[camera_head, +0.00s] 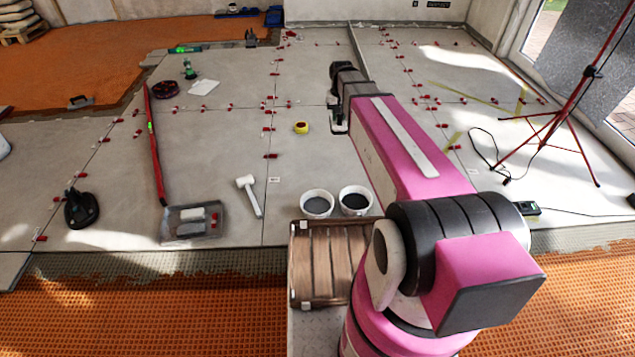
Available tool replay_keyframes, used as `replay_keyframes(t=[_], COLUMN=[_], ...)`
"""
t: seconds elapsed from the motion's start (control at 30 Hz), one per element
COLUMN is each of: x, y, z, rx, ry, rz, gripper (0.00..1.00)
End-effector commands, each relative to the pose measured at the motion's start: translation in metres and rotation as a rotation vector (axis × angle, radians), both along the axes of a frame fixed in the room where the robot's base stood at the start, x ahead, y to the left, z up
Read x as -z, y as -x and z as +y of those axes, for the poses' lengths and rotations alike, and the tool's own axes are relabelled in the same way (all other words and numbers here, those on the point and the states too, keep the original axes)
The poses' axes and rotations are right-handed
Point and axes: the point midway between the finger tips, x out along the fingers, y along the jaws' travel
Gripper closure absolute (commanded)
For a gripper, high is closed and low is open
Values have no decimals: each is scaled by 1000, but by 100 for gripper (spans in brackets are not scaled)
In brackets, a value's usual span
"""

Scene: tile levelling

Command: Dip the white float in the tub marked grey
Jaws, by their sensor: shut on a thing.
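My gripper (338,122) is at the end of my outstretched arm, above the tiles beyond the tubs. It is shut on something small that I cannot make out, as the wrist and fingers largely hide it. Two white-rimmed tubs stand side by side in front of the crate. The left tub (317,204) holds a mid-grey mix and the right tub (355,200) a darker one. I cannot read a marking on either. A white block (192,214), perhaps the white float, lies in a grey tray (221,228) at left, above a grey block (191,229).
A white mallet (249,194) lies between tray and tubs. A wooden crate (325,262) stands nearer me. A yellow tape roll (301,127), a red level (154,140) and red clips dot the tiles. A red tripod (560,118) with a cable stands at right.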

Motion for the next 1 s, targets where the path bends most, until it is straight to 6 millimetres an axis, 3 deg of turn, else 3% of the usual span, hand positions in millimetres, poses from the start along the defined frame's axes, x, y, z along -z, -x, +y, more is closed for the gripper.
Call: replay_keyframes(t=[0.03, 0.3, 0.7, 0.83, 1.0], x=[22, 124, 284, 326, 358], y=[-8, -25, -22, -15, -8], z=[6, 32, 68, 76, 82], rx=[-2, -2, -3, -3, -3], ry=[0, 0, 0, 0, 0], rz=[4, 3, 2, 2, 0], gripper=[100, 100, 100, 100, 100])
